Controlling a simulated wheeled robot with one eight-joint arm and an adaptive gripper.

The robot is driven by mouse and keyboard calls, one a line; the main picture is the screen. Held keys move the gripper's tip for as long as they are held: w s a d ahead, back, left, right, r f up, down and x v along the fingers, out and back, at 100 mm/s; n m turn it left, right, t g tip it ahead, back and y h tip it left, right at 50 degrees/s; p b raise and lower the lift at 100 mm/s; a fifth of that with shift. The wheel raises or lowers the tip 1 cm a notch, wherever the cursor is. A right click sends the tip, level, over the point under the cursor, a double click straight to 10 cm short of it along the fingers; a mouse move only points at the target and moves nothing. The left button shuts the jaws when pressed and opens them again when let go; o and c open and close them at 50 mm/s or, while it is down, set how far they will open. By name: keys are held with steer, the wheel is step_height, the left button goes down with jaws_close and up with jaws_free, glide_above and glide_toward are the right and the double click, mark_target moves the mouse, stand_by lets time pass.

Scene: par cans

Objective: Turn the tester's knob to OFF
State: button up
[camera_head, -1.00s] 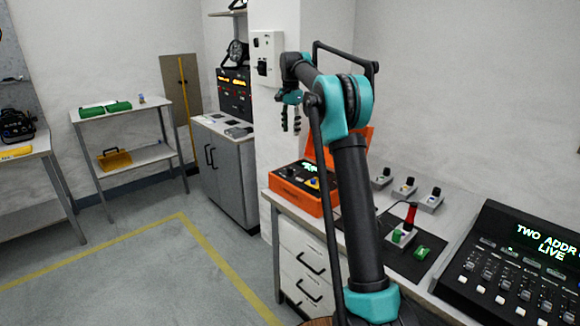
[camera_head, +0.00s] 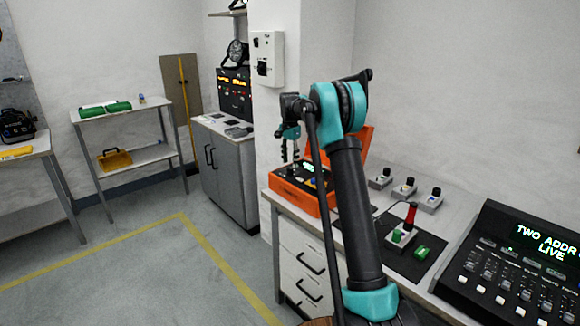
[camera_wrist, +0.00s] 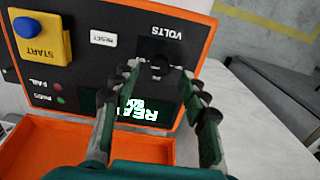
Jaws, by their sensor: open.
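The tester (camera_head: 304,200) is an orange case with its lid up, on the bench beside the pillar. My gripper (camera_head: 291,160) is over the tester's left part. In the wrist view my gripper (camera_wrist: 160,72) is open, its fingertips apart on either side of the knob; contact is not clear.
The raised orange lid (camera_head: 357,145) stands behind my arm. Small switch boxes (camera_head: 381,178), a black mat (camera_head: 420,262) and a lighting console (camera_head: 515,265) lie to the right. A wall box (camera_head: 268,58) is on the pillar above. The left floor is clear.

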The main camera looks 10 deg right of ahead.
mark_target(290, 170)
steer(key=shift+f, duration=1.45)
jaws_close()
